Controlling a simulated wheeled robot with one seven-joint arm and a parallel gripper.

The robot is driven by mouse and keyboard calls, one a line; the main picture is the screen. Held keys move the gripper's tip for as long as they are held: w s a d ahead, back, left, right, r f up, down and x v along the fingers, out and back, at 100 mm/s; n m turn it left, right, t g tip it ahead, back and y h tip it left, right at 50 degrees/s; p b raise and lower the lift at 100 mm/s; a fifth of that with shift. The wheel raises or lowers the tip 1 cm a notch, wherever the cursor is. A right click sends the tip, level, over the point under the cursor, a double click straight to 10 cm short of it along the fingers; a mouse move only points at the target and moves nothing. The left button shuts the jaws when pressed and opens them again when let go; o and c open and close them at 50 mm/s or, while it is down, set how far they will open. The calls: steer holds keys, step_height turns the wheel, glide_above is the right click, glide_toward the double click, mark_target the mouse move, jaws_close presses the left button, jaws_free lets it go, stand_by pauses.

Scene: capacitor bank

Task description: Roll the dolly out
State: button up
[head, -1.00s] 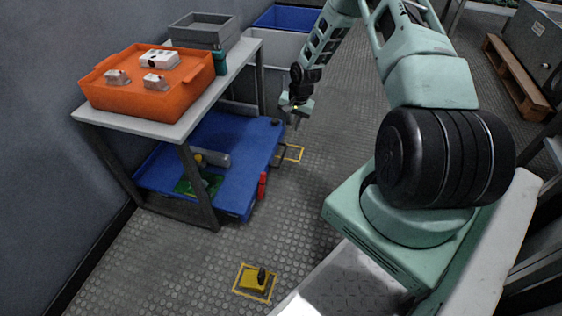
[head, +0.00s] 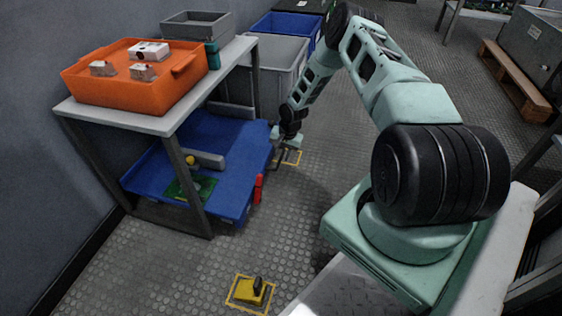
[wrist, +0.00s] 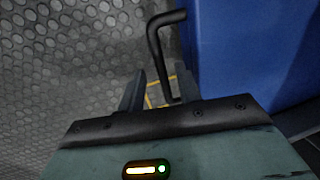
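The blue dolly (head: 226,150) stands on the floor, partly under the grey-topped table. My gripper (head: 279,155) is low at the dolly's right end. In the wrist view my gripper (wrist: 155,92) has its two dark fingers apart, with the handle's bar running down between them. I cannot tell whether a finger touches the bar.
The table (head: 161,123) carries an orange tray (head: 96,87) and a grey bin (head: 190,24). Grey and blue bins stand behind. A yellow block (head: 250,290) sits in a yellow floor outline in front.

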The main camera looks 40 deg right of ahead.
steer(key=shift+w+a+f, duration=0.1)
steer(key=shift+w+f, duration=0.05)
steer(key=shift+f, duration=0.7)
